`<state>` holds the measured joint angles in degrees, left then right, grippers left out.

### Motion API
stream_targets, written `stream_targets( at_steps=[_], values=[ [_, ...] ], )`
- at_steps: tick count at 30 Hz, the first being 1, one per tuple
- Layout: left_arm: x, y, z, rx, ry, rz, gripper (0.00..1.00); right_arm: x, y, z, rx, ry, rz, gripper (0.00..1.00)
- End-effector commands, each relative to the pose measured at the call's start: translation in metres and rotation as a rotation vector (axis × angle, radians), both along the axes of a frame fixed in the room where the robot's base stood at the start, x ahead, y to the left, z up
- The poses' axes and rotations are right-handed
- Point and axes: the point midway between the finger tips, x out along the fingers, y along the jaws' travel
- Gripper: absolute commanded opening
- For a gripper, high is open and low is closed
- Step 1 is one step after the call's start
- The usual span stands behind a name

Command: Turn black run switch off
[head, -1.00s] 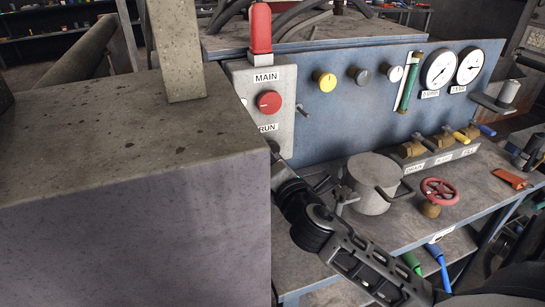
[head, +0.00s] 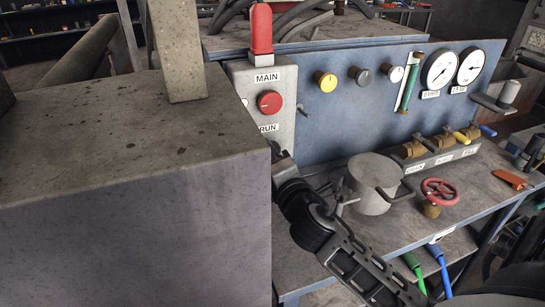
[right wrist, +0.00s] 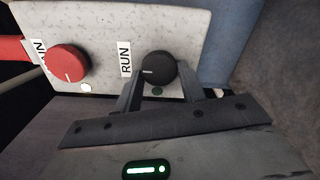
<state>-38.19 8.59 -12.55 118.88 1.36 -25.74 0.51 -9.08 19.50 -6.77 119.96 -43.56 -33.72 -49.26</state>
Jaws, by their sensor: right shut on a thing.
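The black run switch (right wrist: 159,70) is a round black knob with a white line, next to the RUN label (right wrist: 126,59) on the grey switch plate (right wrist: 110,18) in the right wrist view. My right gripper (right wrist: 163,88) has a finger on each side of the knob and is shut on it. The white line on the knob points toward the RUN label. In the head view the RUN label (head: 267,127) shows, but the black knob is hidden behind the grey block and my right arm. My left gripper is not in view.
The red MAIN knob (head: 270,102) sits above RUN. A large grey block (head: 130,190) fills the left. A grey pot (head: 370,184), a red valve wheel (head: 438,191) and brass valves (head: 443,140) stand on the bench at the right.

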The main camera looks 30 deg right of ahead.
Motion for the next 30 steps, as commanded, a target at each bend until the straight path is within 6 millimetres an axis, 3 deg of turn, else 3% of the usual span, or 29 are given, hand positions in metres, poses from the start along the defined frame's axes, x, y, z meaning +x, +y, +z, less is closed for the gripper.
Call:
stream_targets(
  at_steps=[1, 2, 4, 13, 17, 30],
  values=[
    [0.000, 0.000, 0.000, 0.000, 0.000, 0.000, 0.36, 0.000, 0.000, 0.000, 0.001, -0.001, -0.001, 0.17],
    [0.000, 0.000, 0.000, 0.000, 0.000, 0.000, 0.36, 0.000, 0.000, 0.000, 0.001, -0.001, -0.001, 0.43],
    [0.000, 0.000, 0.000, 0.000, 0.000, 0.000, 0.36, 0.000, 0.000, 0.000, 0.001, -0.001, -0.001, 0.62],
    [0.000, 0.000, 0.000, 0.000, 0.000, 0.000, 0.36, -0.001, 0.000, 0.000, 0.000, 0.001, 0.000, 0.62],
    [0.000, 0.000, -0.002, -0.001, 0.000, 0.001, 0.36, -0.011, 0.003, -0.002, 0.001, 0.002, 0.000, 0.62],
    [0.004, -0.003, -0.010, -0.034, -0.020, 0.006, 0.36, -0.108, 0.025, -0.004, 0.003, 0.005, -0.002, 0.62]
  ],
)
